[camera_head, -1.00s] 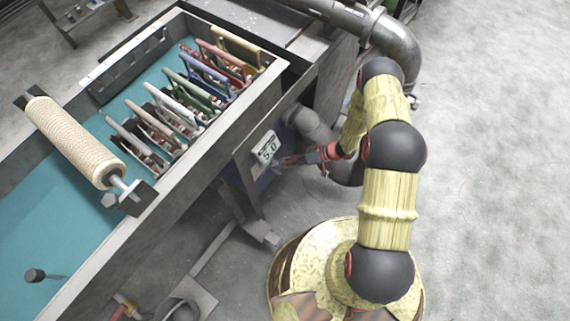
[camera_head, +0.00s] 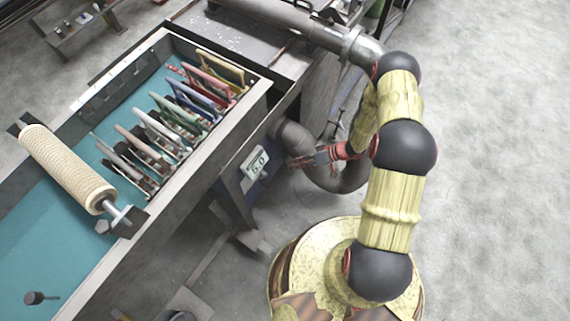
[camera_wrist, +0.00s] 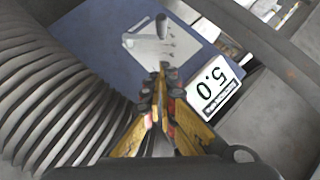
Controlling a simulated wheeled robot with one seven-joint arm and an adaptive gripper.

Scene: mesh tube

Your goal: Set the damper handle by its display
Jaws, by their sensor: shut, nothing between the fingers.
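The display (camera_head: 254,163) is a small white panel on the blue box beside the bench, and it appears to read 5.0. It also shows in the wrist view (camera_wrist: 213,88), turned round. In the wrist view a short grey handle (camera_wrist: 162,26) stands out from a white plate (camera_wrist: 150,48) with small marks, on a blue face. My gripper (camera_wrist: 161,78) is shut and empty, with its tips pointing towards the plate and below the handle in the picture. I cannot tell whether it touches anything. In the head view my gripper (camera_head: 298,161) is right of the display; the handle cannot be made out there.
A ribbed grey hose (camera_wrist: 60,90) fills the left of the wrist view, close to my gripper. The bench (camera_head: 190,160) holds a row of coloured frames and a roller (camera_head: 68,165). The floor on the right is clear.

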